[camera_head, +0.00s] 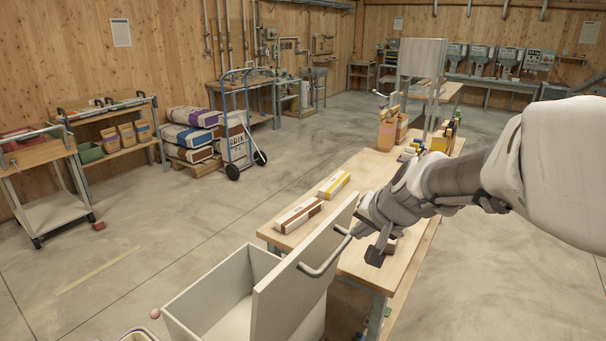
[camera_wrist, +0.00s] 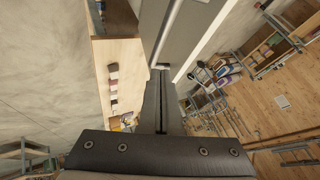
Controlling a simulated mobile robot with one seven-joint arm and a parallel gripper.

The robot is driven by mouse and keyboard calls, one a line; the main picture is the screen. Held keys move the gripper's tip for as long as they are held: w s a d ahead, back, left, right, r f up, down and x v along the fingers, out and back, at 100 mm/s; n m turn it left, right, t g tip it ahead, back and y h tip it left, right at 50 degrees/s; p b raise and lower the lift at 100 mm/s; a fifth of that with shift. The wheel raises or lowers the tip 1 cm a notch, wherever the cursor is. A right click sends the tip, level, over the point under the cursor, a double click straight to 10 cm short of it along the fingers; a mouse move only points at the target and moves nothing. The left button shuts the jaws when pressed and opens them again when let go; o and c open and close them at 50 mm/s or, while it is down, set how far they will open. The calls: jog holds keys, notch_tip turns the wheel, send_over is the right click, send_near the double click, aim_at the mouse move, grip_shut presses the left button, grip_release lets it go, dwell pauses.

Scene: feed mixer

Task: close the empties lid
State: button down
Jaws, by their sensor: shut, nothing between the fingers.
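The empties bin (camera_head: 190,305) is a pale open-topped box at the bottom of the head view. Its lid (camera_head: 290,297) stands raised and nearly upright on the bin's right side, with a grey bar handle (camera_head: 328,262) on the face toward the table. My gripper (camera_head: 376,256) is shut and empty, just right of the lid and handle, above the table's near end. In the wrist view my shut fingers (camera_wrist: 161,105) point at a pale panel, apparently the lid (camera_wrist: 190,35). I cannot tell whether they touch it.
A long wooden table (camera_head: 350,190) runs away behind the lid, with a brown-marked box (camera_head: 298,215), a yellow-marked box (camera_head: 334,185) and paper bags on it. A blue hand truck (camera_head: 240,125) and stacked sacks stand far left. The floor left of the bin is mostly clear.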

aim_at(325, 235)
jog(key=b+x, duration=0.1)
jog(key=x, duration=0.6)
jog(key=shift+s+f, duration=0.1)
jog(key=shift+s, duration=0.1)
jog(key=shift+w+a+r+p, duration=0.35)
jog(key=shift+a+p, duration=0.15)
jog(key=shift+a, duration=0.05)
jog(key=shift+w+a+r+p, duration=0.35)
jog(key=shift+a+p, duration=0.1)
jog(key=shift+a, duration=0.1)
jog(key=shift+w+a+p, duration=0.3)
jog(key=shift+w+a, duration=0.1)
jog(key=shift+a, duration=0.1)
jog(key=shift+a, duration=0.1)
